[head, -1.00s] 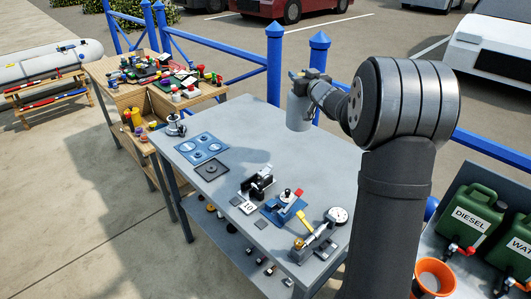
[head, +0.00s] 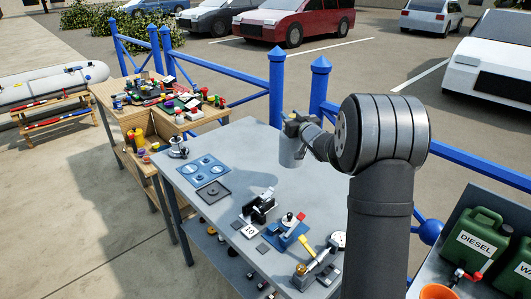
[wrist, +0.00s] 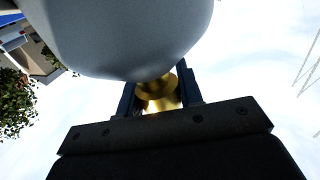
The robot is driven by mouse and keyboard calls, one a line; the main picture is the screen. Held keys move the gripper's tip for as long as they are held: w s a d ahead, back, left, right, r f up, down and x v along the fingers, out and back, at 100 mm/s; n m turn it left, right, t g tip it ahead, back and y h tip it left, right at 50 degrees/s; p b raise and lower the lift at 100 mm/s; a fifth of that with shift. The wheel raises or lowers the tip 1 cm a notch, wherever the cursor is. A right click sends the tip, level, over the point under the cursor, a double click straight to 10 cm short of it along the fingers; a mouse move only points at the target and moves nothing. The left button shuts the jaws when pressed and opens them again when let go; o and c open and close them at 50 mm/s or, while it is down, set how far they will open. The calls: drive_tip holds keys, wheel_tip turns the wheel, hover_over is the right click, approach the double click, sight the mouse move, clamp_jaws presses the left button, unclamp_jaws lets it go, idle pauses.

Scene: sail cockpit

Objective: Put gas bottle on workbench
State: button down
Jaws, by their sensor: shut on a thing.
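The gas bottle (head: 291,153) is a pale grey cylinder, upright in the head view, over the back part of the workbench. My gripper (head: 297,126) is shut on its top end. In the wrist view, the two dark fingers (wrist: 160,95) flank the bottle's brass valve (wrist: 158,92), and the grey body (wrist: 125,35) fills the upper middle. The workbench (head: 232,150) is a grey table with a lower shelf. I cannot tell whether the bottle's base touches the top.
The top around the bottle is clear. A blue railing (head: 278,90) runs behind. Green jerrycans (head: 476,240) stand at right.

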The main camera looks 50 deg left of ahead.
drive_tip(key=s+a+f, duration=0.4)
drive_tip(key=a+f, duration=0.5)
drive_tip(key=shift+f, duration=0.35)
drive_tip(key=shift+a+f, duration=0.1)
drive_tip(key=shift+f, duration=0.05)
drive_tip(key=c, duration=1)
unclamp_jaws()
drive_tip(key=shift+f, duration=0.15)
drive_tip(key=v, duration=1.2)
drive_tip(key=shift+r, duration=0.2)
